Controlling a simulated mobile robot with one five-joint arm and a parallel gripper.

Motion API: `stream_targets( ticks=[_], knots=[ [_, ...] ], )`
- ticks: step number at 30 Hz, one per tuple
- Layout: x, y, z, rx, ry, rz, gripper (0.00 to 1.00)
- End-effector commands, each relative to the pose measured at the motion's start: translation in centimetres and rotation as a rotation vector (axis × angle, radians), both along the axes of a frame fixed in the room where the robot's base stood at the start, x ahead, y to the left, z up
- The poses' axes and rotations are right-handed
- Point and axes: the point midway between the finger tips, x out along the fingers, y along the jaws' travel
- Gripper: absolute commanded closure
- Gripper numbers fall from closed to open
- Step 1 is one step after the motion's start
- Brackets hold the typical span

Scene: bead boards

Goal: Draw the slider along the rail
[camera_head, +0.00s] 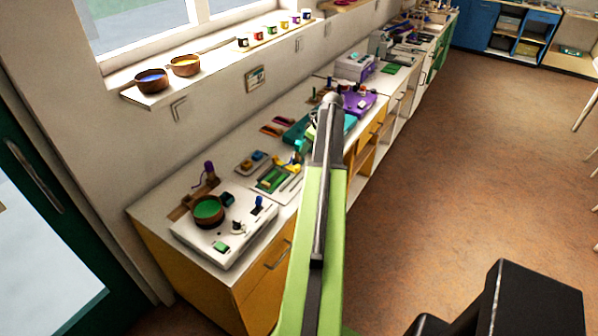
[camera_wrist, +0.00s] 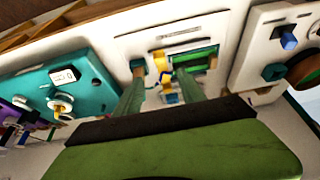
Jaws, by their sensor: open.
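In the wrist view my gripper (camera_wrist: 160,74) is open, with its two green fingers reaching over a white board (camera_wrist: 123,48). Between and just beyond the fingertips is a small yellow and blue piece (camera_wrist: 162,63), which looks like the slider. I cannot tell whether a finger touches it. Slots and a green strip (camera_wrist: 208,60) lie around it; the rail itself is not clear and is partly hidden by the fingers. In the head view the same board (camera_head: 290,190) seems to lie on the counter left of my arm, and my gripper is mostly hidden there.
A teal box (camera_wrist: 90,75) with a small display and knob stands left of the board in the wrist view. A white box with a brown-rimmed green dial (camera_head: 208,209) stands at the counter's near end. The floor (camera_head: 450,160) right of the counter is clear.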

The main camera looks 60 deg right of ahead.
Motion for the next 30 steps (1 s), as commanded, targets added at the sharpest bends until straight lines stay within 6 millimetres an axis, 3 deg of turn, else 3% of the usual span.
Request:
stream_targets(
  ticks=[1, 13, 24, 30],
  knots=[
    [0.5, -0.1, -2.3, 0.000, 0.000, 0.000, 0.53],
    [3.7, -0.1, -10.0, 0.001, 0.001, -0.002, 0.53],
    [4.2, -0.1, -10.5, 0.001, 0.001, -0.002, 0.53],
    [4.2, -0.1, -10.5, 0.001, 0.001, -0.002, 0.78]
  ],
)
